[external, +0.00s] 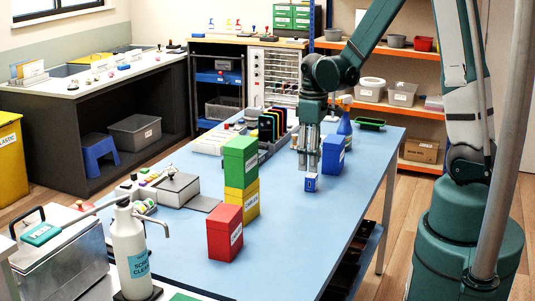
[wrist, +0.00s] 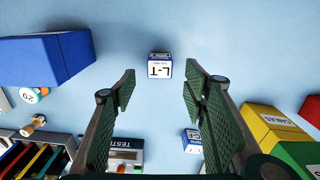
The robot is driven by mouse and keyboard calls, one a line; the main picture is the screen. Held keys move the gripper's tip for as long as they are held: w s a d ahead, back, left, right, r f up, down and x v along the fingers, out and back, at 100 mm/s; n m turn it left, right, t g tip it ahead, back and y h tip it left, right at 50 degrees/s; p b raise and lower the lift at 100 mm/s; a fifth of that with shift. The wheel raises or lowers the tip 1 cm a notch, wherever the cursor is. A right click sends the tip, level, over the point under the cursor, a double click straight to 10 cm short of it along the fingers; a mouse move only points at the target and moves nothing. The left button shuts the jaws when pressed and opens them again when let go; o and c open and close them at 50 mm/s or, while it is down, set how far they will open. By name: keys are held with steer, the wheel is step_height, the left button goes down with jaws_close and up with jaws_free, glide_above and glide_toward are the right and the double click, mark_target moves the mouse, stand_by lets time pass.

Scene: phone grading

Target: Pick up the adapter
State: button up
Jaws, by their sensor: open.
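A small blue block with a white label (external: 311,182) sits on the blue table just below my gripper (external: 308,168); it looks like the adapter, though its printing is too small to confirm this. In the wrist view the same block (wrist: 159,68) shows a white face marked "L-T". It lies in line with the gap between my fingertips (wrist: 159,82), a little beyond them. My gripper is open, with nothing between its fingers. The fingers point down, close above the block.
A larger blue box (external: 333,155) stands close behind to the right. A stack of green box (external: 240,160) and yellow box (external: 242,199), with a red box (external: 224,232), stands left. A slotted rack (external: 270,125) is behind. The front right table is clear.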

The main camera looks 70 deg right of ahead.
mark_target(312, 175)
steer(key=shift+f, duration=1.25)
steer(key=shift+f+b, duration=0.1)
steer(key=shift+b, duration=0.2)
steer(key=shift+f+b, duration=0.55)
steer(key=shift+f, duration=2)
steer(key=c, duration=0.9)
